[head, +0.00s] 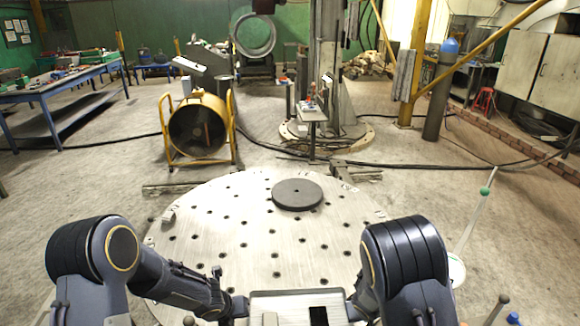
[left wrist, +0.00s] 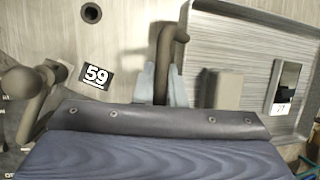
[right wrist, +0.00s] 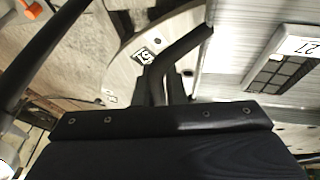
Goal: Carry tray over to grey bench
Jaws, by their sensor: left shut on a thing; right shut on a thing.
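The grey metal tray (head: 295,294) is at the bottom edge of the head view, cut off by the frame, over the near side of the round table. My left gripper (head: 238,306) is shut on the tray's left handle (left wrist: 166,58). My right gripper (head: 352,306) is shut on its right handle (right wrist: 182,58). In the tray lie a plain block (left wrist: 226,90) and a white-and-dark item (left wrist: 287,82); the right wrist view shows a dark gridded item with a white label (right wrist: 284,70). I cannot make out a grey bench for certain.
A round perforated table (head: 245,225) with a dark disc (head: 297,194) stands right ahead. Beyond it are a yellow drum fan (head: 198,128), a column base (head: 345,135) and floor cables. A blue-framed workbench (head: 62,86) stands far left. Open floor (head: 85,180) lies left of the table.

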